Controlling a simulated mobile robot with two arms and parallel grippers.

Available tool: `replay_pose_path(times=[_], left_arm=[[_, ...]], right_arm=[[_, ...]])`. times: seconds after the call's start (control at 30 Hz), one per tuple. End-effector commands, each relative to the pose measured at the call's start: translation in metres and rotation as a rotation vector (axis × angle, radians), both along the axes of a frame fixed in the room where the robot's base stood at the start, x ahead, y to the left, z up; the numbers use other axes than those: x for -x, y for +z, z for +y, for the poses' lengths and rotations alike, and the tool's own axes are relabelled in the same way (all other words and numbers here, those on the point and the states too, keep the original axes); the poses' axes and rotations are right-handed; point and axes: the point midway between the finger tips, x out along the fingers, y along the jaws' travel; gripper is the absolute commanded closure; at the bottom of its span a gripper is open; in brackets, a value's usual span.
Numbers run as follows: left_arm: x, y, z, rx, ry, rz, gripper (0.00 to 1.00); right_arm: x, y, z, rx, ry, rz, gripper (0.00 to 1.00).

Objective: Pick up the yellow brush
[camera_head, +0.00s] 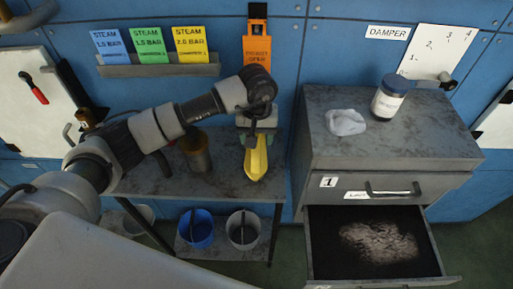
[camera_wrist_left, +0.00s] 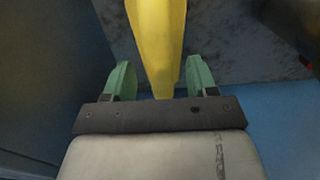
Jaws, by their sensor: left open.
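The yellow brush (camera_head: 256,159) is at the right part of the grey side table, below my left gripper (camera_head: 257,131). In the left wrist view the yellow brush (camera_wrist_left: 158,40) runs down the middle of the picture. The two green fingers of my left gripper (camera_wrist_left: 158,72) stand open, one on each side of it, with gaps showing. I cannot tell how far the fingers are above the brush. The wrist partly hides the brush's upper end in the head view. My right gripper is in neither view.
The grey side table (camera_head: 142,182) also holds a brown container (camera_head: 196,153). Blue (camera_head: 196,230) and grey (camera_head: 243,230) buckets stand below. To the right, a cabinet (camera_head: 430,130) bears a white cloth (camera_head: 345,122) and a jar (camera_head: 388,98); its lower drawer (camera_head: 325,262) is open.

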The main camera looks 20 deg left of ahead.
Motion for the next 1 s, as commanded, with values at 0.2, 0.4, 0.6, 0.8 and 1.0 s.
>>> replay_pose_path(times=[0.2, 0.4, 0.6, 0.8, 1.0], left_arm=[[0.0, -0.021, 0.0, 0.001, 0.001, 0.0, 0.43], [0.0, -0.023, 0.0, 0.002, 0.0, -0.002, 0.43], [0.0, -0.023, 0.0, 0.002, 0.0, -0.002, 0.69], [0.0, -0.023, 0.0, 0.002, 0.0, -0.002, 0.99], [0.0, -0.023, 0.0, 0.002, 0.0, -0.002, 0.99]], right_arm=[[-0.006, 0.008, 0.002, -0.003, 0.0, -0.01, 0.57], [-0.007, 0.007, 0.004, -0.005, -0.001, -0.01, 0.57], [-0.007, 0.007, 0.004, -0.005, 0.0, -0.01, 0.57], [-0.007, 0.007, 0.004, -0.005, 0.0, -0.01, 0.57], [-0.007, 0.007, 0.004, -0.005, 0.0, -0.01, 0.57]])
